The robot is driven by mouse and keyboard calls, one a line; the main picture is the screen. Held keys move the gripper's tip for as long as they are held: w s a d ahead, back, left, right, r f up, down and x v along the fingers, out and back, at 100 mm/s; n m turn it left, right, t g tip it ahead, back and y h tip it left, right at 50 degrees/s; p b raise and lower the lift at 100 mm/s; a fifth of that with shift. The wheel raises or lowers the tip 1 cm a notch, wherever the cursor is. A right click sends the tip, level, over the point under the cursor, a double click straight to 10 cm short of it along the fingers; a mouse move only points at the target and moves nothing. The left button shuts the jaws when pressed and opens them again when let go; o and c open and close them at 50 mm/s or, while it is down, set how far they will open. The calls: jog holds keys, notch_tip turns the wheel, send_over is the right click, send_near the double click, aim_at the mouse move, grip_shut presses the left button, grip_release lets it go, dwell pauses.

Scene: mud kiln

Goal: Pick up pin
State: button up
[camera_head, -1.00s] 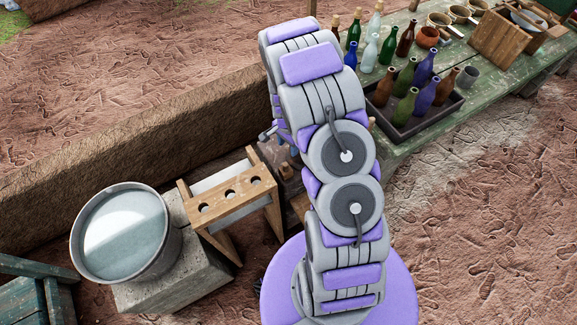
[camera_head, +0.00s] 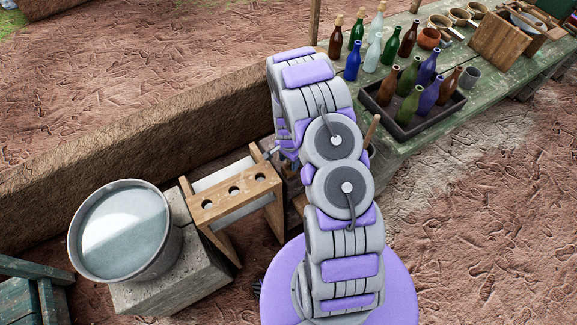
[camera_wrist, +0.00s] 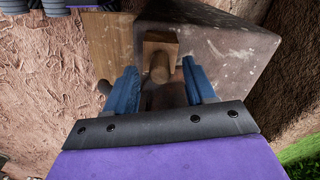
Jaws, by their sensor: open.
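A light wooden piece with a squared head and a round shaft, which looks like the pin (camera_wrist: 160,63), shows in the wrist view beside a speckled brown-grey block (camera_wrist: 215,55). My gripper (camera_wrist: 160,74) is open, with one blue finger on each side of the shaft. A gap shows between each finger and the wood. The shaft's lower end is dark and partly hidden by the gripper. In the head view my arm covers this spot, and I cannot make out the pin there.
A wooden rack with round holes (camera_head: 234,192) stands left of my arm, beside a metal basin of water (camera_head: 75,237) on a stone block. A green table (camera_head: 455,118) at the back right carries bottles and a dark tray (camera_head: 433,120). Bare mud lies at the right.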

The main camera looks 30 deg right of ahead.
jog(key=shift+d, duration=0.1)
jog(key=shift+c, duration=1)
jog(key=c, duration=0.8)
jog(key=shift+r, duration=0.2)
jog(key=shift+r+p, duration=1.75)
jog(key=shift+r, duration=6.1)
